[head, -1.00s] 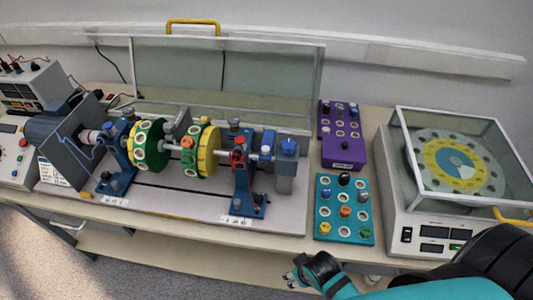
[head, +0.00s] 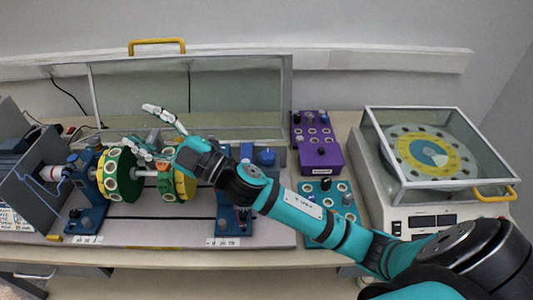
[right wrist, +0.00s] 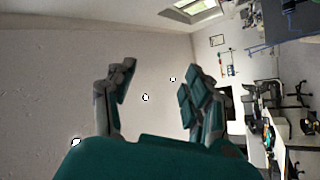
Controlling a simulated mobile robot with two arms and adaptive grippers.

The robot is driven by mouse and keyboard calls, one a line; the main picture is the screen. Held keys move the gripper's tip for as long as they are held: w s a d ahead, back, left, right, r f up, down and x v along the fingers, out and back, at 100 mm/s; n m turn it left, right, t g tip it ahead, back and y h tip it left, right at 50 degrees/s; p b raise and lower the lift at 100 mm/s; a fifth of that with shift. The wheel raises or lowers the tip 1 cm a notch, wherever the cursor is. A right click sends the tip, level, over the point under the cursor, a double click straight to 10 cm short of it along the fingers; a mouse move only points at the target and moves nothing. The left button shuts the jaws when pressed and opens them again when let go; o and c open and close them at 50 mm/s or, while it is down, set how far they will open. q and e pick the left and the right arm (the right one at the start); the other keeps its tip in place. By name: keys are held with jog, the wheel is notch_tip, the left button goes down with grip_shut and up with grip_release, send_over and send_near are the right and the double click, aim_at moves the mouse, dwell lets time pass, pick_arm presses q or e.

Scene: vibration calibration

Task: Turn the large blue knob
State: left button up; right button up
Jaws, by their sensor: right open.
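The large blue knob (head: 265,156) sits on top of the grey post at the right end of the shaft rig (head: 150,228). It is in plain view just right of my right forearm's wrist end. My right gripper (head: 140,127) is open and empty above the left-middle of the rig, over the green and yellow discs and well left of the knob. Its fingers are spread. In the right wrist view the open fingers (right wrist: 155,85) face a bare wall and the room, with nothing between them. My left gripper is out of view.
A clear guard panel with a yellow handle (head: 157,42) stands behind the rig. A purple box (head: 321,157) and a teal knob box (head: 315,240) lie to the right, the teal one partly behind my arm. A turntable under a clear cover (head: 440,190) stands further right.

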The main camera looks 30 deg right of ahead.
jog(key=s+a+r+n+g+y, duration=0.35)
jog(key=a+n+g+y, duration=0.25)
jog(key=n+g, duration=0.6)
jog(key=n+g+h, duration=0.3)
jog(key=g+h, duration=0.3)
jog(key=h, duration=1.4)
send_over(268, 155)
notch_tip(268, 155, down, 4)
jog(key=shift+n, duration=0.3)
notch_tip(268, 155, down, 17)
jog(key=p, duration=0.2)
jog(key=shift+r+p, duration=0.15)
jog(key=shift+p, duration=0.2)
jog(key=c, duration=0.9)
